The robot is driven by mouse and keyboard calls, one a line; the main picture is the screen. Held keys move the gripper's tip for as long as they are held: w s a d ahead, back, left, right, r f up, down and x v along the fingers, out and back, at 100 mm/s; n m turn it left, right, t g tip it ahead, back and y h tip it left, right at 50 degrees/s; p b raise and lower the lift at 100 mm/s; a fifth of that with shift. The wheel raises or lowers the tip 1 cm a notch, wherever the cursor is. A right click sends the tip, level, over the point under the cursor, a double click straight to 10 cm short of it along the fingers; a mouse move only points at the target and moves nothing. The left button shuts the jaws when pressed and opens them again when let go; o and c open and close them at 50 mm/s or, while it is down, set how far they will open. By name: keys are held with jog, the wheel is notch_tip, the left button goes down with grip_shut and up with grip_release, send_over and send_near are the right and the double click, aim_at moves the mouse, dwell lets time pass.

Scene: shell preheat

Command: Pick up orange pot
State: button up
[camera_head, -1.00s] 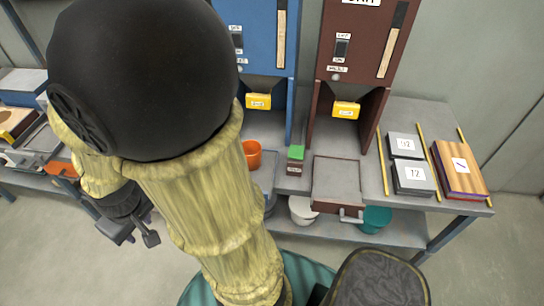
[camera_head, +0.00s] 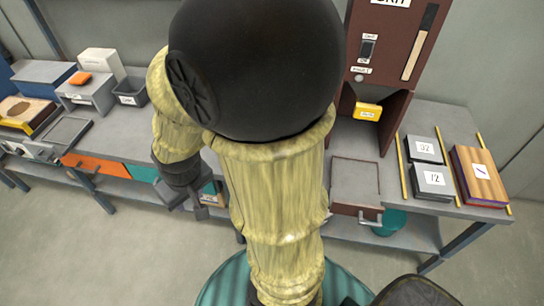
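The orange pot does not show now; my arm covers the part of the bench where it stood in the earlier frame. My gripper (camera_head: 187,205) hangs left of the big yellow arm link, in front of the bench's front edge. Its dark fingers look apart, with nothing seen between them. A maroon dispenser (camera_head: 388,45) stands on the bench at the right, with a yellow labelled block (camera_head: 367,111) in its opening. A grey-topped maroon tray (camera_head: 355,182) with a handle sits in front of it.
Labelled grey plates (camera_head: 432,180) and a striped wooden block (camera_head: 478,175) lie at the right. A teal bowl (camera_head: 391,222) is on the lower shelf. At the left are a grey bin (camera_head: 131,91) and a white box (camera_head: 101,63). The floor in front is clear.

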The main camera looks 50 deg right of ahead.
jog(key=o, duration=0.7)
jog(key=shift+w+f, duration=0.15)
jog(key=shift+f, duration=0.05)
jog(key=o, duration=0.4)
jog(key=w+f+m, duration=0.1)
jog(key=f, duration=0.1)
jog(key=w+f+m, duration=0.1)
jog(key=f+m, duration=0.1)
jog(key=w+f+m, duration=0.2)
jog(key=shift+d+f, duration=0.35)
jog(key=shift+o, duration=0.2)
jog(key=w+d+f+m+g+h, duration=0.1)
jog(key=w+d+f+m+h, duration=0.2)
jog(key=d+f+m, duration=0.4)
jog(key=d+m+h, duration=0.1)
jog(key=d+h, duration=0.2)
jog(key=d, duration=0.1)
jog(key=d+m+h, duration=0.2)
jog(key=d+h, duration=0.1)
jog(key=d, duration=0.1)
jog(key=d+m+h, duration=0.1)
jog(key=d+h, duration=0.3)
jog(key=shift+w+p, duration=0.35)
jog(key=shift+d+r+m, duration=0.3)
jog(key=shift+r+m, duration=0.05)
jog(key=shift+m, duration=0.05)
